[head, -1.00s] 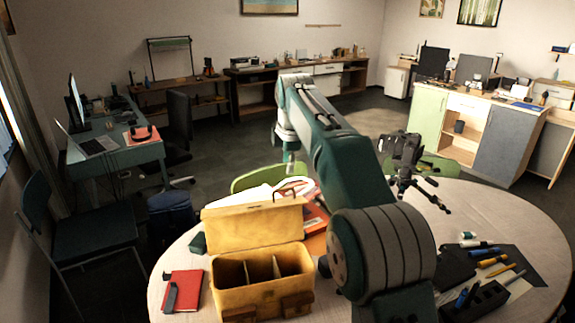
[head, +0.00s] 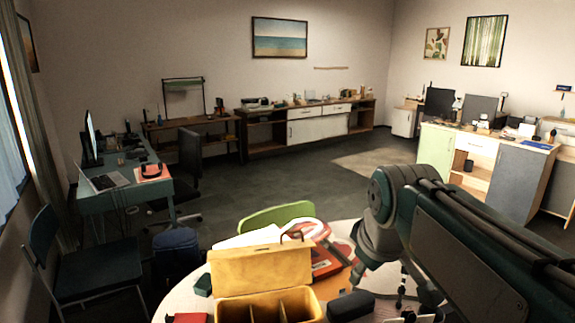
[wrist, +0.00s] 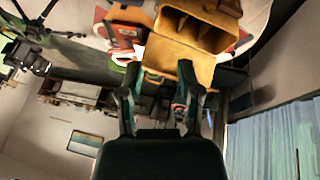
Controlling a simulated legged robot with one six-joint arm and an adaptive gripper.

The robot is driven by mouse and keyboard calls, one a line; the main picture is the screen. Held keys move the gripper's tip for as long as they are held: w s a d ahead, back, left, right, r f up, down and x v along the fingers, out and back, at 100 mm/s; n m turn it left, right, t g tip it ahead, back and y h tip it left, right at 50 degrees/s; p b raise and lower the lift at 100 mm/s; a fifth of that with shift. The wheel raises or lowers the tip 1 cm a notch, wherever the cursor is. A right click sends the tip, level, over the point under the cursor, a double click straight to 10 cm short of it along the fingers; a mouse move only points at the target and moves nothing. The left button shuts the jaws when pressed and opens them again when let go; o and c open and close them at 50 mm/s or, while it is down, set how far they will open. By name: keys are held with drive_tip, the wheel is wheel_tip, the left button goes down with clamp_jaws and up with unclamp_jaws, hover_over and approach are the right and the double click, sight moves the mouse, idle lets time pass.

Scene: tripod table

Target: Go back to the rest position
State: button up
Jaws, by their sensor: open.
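My gripper (wrist: 161,100) shows in the wrist view with its two fingers spread apart and nothing between them. My arm crosses the right side of the head view, and I cannot make out the gripper there. The round table (head: 184,297) is at the bottom of the head view. A yellow case (head: 262,268) with its lid up and dividers inside stands on it. The case also shows beyond the fingertips in the wrist view (wrist: 198,30), which is turned upside down.
A black tripod (wrist: 32,45) is at the left of the wrist view. A green chair (head: 276,214) stands behind the table. A desk (head: 122,190) and dark chair (head: 85,258) are at left. Cabinets (head: 322,130) line the back wall. The floor between is open.

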drive_tip(key=s+d+f+m, duration=0.2)
drive_tip(key=s+f+m, duration=0.5)
drive_tip(key=s+f, duration=0.3)
drive_tip(key=s, duration=0.4)
drive_tip(key=shift+s+d+t, duration=0.25)
drive_tip(key=shift+d+t, duration=0.05)
drive_tip(key=shift+t, duration=0.1)
